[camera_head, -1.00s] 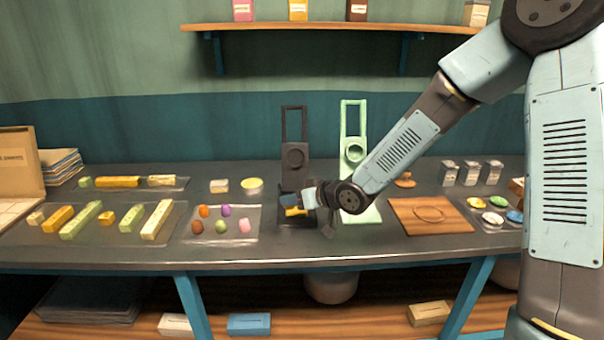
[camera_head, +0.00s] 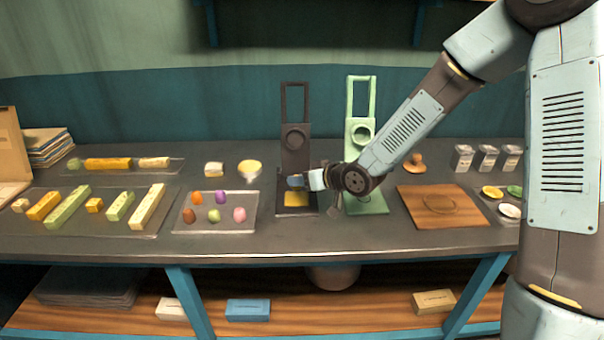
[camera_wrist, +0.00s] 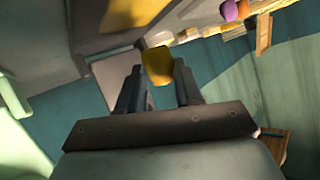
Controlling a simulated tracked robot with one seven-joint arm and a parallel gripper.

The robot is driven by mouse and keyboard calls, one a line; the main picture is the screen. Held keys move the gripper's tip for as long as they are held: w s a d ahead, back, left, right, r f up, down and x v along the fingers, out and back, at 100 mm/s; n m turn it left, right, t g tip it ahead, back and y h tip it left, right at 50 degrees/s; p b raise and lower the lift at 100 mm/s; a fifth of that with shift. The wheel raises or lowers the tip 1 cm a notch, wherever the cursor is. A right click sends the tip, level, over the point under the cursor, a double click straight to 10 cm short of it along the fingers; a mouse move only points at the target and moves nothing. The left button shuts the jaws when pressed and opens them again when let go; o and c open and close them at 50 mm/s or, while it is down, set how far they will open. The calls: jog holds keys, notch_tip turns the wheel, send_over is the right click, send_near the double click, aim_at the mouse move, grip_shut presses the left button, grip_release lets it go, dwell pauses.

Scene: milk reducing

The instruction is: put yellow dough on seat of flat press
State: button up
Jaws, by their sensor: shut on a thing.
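The yellow dough (camera_head: 297,199) shows just below my gripper (camera_head: 297,184), over the base of the dark press (camera_head: 281,209). In the wrist view the yellow dough (camera_wrist: 158,66) is between the two fingertips of my gripper (camera_wrist: 160,82), which is shut on it. The dark press has a tall open frame and a round plate on its raised part. A light green press (camera_head: 361,84) of similar form stands to its right, partly hidden by my arm. I cannot tell whether the dough touches the dark press's base.
Left of the dark press is a tray (camera_head: 243,226) with several coloured balls. Further left, another tray (camera_head: 146,231) holds dough bars. A wooden board (camera_head: 470,213) lies to the right. Several small tins (camera_head: 487,158) stand at the back right.

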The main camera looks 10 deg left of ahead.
aim_at(301, 189)
jog(key=shift+f, duration=1.75)
jog(key=shift+d, duration=0.2)
jog(key=shift+f, duration=0.25)
dwell(0.5)
jog(key=o, duration=1.1)
jog(key=shift+s, duration=0.1)
